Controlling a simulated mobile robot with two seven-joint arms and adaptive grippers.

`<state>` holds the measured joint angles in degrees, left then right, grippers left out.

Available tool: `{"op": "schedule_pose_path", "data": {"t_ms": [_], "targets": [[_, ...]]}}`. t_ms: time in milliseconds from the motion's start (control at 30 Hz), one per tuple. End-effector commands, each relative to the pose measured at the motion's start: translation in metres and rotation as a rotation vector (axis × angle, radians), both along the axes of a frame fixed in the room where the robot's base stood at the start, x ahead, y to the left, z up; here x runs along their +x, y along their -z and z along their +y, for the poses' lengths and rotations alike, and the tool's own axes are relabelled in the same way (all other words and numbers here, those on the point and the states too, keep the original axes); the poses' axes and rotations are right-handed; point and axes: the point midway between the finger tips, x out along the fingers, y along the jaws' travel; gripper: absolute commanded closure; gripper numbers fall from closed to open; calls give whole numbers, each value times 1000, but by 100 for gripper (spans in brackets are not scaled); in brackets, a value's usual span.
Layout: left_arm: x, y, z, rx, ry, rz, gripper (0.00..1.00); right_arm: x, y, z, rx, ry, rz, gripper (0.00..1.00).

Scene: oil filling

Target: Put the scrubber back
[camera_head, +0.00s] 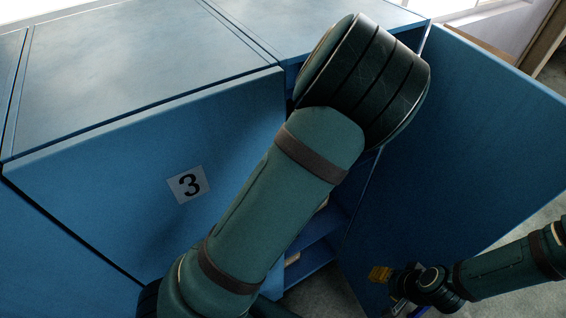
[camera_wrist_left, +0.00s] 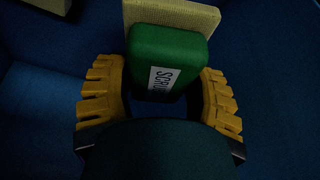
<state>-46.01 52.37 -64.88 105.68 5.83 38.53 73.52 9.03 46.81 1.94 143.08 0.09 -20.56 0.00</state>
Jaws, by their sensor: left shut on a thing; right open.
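The scrubber (camera_wrist_left: 165,60) is a green block with a white label and a pale tan pad at its far end. It shows in the left wrist view. My left gripper (camera_wrist_left: 162,88) has its yellow fingers on either side of the green block and is shut on it. Dark blue surfaces lie around it. In the head view my left arm hides the left gripper and the scrubber. My right gripper (camera_head: 381,274) is open, with yellow fingertips, low in front of the right blue door.
A blue cabinet (camera_head: 150,55) fills the left and middle. The panel marked 3 (camera_head: 110,180) is at left; the right door (camera_head: 470,150) stands open. Shelves (camera_head: 312,257) show partly behind my left arm. A pale object (camera_wrist_left: 48,5) is at the wrist view's top left.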

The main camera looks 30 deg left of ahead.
Motion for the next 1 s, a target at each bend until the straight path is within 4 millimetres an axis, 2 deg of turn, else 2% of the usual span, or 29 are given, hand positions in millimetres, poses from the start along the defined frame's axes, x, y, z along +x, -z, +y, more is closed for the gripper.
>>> {"op": "schedule_pose_path", "data": {"t_ms": [133, 333, 567, 800, 1000], "targets": [[0, 13, 0, 1, -4, -3, 70, 0, 1, 0, 0, 1, 0, 53], [-1, 48, 1, 2, -4, -2, 70, 0, 3, 0, -1, 1, 1, 53], [0, 67, 0, 0, -4, -4, 70, 0, 3, 0, -1, 1, 1, 53], [-1, 96, 0, 1, -1, -2, 70, 0, 4, 0, 0, 1, 0, 53], [0, 100, 0, 0, -2, -5, 70, 0, 4, 0, 0, 1, 0, 53]]}}
